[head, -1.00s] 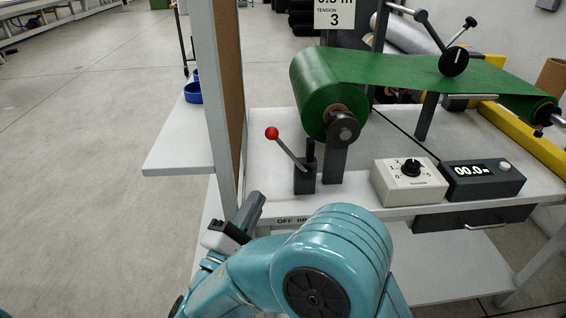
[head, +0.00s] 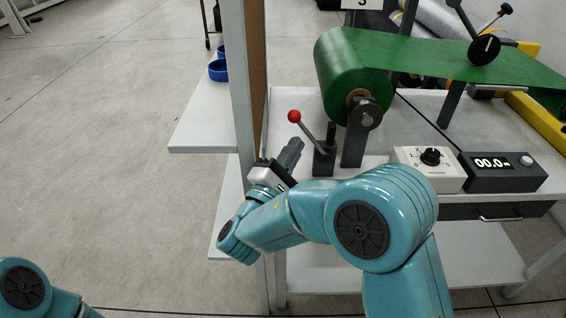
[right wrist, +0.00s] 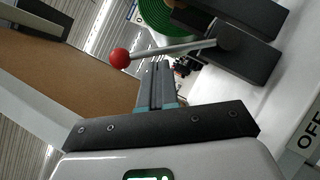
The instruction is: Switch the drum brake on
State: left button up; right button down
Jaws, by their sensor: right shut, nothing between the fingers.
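The drum brake lever has a red ball knob (head: 294,116) on a grey rod, rising from a dark base block (head: 323,160) at the table's front edge. The rod leans to the left in the head view. The green drum roll (head: 340,75) is just behind it. My right gripper (head: 292,150) is shut and empty, just left of the lever base and below the knob. In the right wrist view the shut fingers (right wrist: 158,85) point toward the lever, with the red knob (right wrist: 120,58) a little ahead and to the left. Of my left arm only a teal part shows, without its gripper.
A white selector box (head: 428,170) and a dark counter box (head: 502,172) stand right of the lever. A post with a brown panel (head: 255,80) rises close left of my right gripper. A side shelf (head: 205,125) with blue cups is further left.

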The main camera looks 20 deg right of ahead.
jog(key=shift+w+d+r, duration=0.2)
jog(key=shift+w+d, duration=0.15)
dwell(0.3)
jog(key=shift+s+d+r+m+g+b, duration=0.15)
jog(key=shift+r+m+g+b, duration=0.2)
jog(key=shift+m, duration=0.25)
jog(key=shift+d, duration=0.15)
jog(key=shift+s+d+r+m+g+y+b, duration=0.2)
jog(key=shift+d+r+m+g+y+b, duration=0.35)
jog(key=shift+m+b, duration=0.6)
jog(key=shift+s+d+r+m+g+y+b, duration=0.25)
jog(key=shift+d+r+m+g+b, duration=0.25)
jog(key=shift+d+m+b, duration=0.6)
jog(key=shift+s+d+r+m+g+y+b, duration=0.15)
jog(key=shift+d+r+m+g+y+b, duration=0.25)
jog(key=shift+d+m+g+b, duration=0.7)
jog(key=shift+a+m+t, duration=0.25)
jog(key=shift+a+t, duration=0.05)
jog(key=shift+a, duration=0.25)
jog(key=shift+a, duration=0.1)
